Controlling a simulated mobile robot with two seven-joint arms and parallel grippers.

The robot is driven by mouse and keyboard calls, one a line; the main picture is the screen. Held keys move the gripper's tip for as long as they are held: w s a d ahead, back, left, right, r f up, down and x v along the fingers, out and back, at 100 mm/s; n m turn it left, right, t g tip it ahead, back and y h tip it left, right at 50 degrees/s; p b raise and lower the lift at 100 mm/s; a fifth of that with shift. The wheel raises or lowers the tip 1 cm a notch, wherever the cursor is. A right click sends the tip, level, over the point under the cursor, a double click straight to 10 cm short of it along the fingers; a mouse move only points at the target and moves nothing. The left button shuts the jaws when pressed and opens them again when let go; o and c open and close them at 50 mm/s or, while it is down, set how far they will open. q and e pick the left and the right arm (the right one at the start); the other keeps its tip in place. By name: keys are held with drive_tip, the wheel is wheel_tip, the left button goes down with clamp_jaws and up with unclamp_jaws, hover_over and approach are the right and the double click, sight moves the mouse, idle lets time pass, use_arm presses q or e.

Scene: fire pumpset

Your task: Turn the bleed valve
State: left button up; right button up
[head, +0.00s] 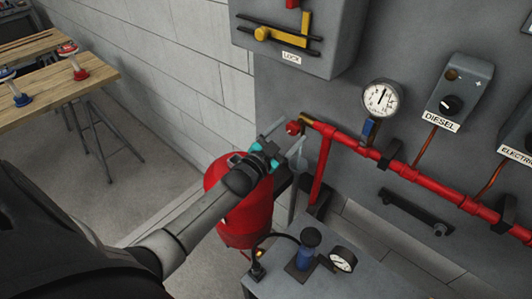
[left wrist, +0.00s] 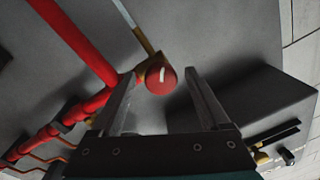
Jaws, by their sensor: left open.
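The bleed valve appears to be the small round red knob (head: 293,128) on a brass fitting at the left end of the red pipe. My left gripper (head: 291,131) is open, its two fingers spread around the knob's position. In the left wrist view the red knob (left wrist: 161,81) carries a white mark and shows between the fingertips of my left gripper (left wrist: 160,76). Contact with either finger cannot be made out. My right gripper is not in view.
The red pipe (head: 400,168) runs right along the grey panel, with a pressure gauge (head: 381,98) above it. A grey lock box (head: 300,35) hangs above my gripper. A red tank (head: 245,205) stands below. A grey bench (head: 340,285) holds a blue pump and a gauge.

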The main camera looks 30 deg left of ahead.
use_arm(q)
drive_tip(key=s+a, duration=0.1)
drive_tip(key=s, duration=1.2)
drive_tip(key=shift+f, duration=0.25)
